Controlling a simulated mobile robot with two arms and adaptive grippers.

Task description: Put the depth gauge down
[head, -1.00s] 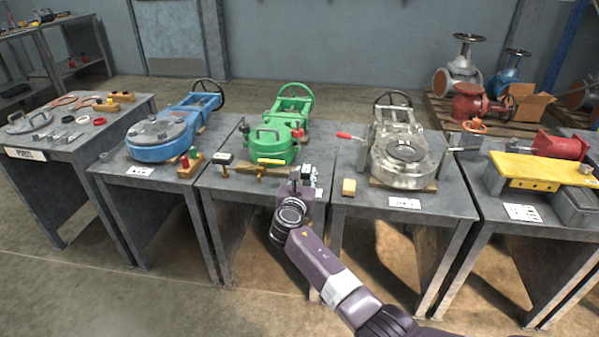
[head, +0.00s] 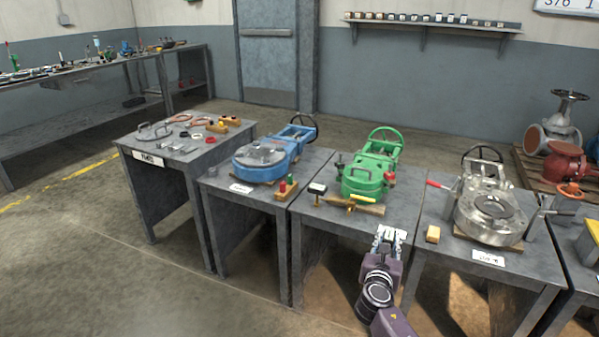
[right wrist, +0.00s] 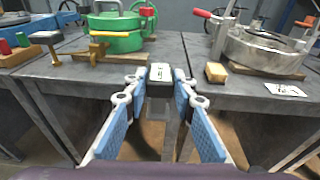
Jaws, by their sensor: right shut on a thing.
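My right gripper (head: 389,236) is in front of the front edge of the table with the green valve. In the right wrist view its blue-padded fingers (right wrist: 160,90) are shut on a small dark grey thing (right wrist: 159,91), which I take to be the depth gauge. Most of it is hidden between the fingertips, so its shape is hard to tell. A white card with dark marks (right wrist: 161,72) shows just beyond the tips; I cannot tell whether it touches the gauge. My left gripper is not in view.
The green valve (head: 368,177) stands on the table ahead, with a black-topped tool (head: 317,188) and brass-coloured parts (head: 350,204) before it. A blue valve (head: 262,157) stands left, a silver valve (head: 490,216) right. A parts table (head: 160,170) stands far left, with open floor before it.

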